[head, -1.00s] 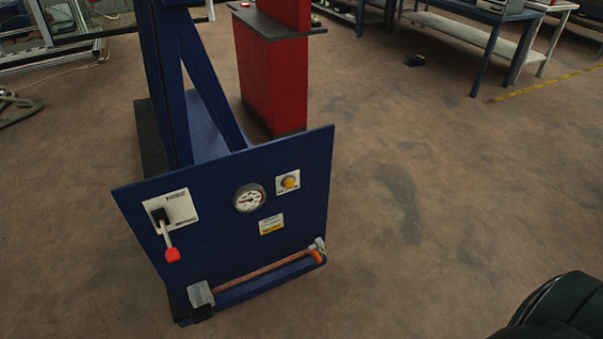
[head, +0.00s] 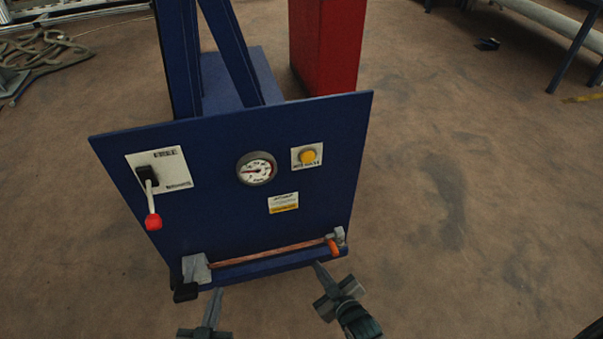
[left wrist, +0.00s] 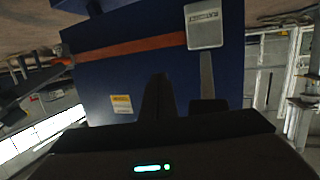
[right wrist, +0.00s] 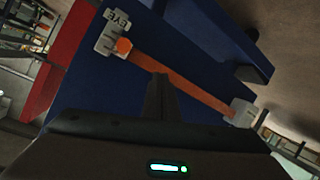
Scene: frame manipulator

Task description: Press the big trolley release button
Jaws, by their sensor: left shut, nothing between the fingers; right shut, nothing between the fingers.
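A yellow round button (head: 308,156) sits on a small white plate at the upper right of the upright blue panel (head: 225,220). I see no button in the wrist views. My left gripper (head: 216,292) is shut and empty, low in front of the panel's bottom left, well below the button. In the left wrist view its dark finger (left wrist: 160,80) points at the panel. My right gripper (head: 318,265) is shut and empty, just in front of the panel's lower right edge. Its finger also shows in the right wrist view (right wrist: 160,78). Neither touches the button.
The panel also carries a red-tipped lever (head: 152,205), a round gauge (head: 257,168) and a label (head: 283,203). An orange-brown bar (head: 265,254) lies along its bottom ledge between grey end pieces. A red cabinet (head: 326,50) stands behind.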

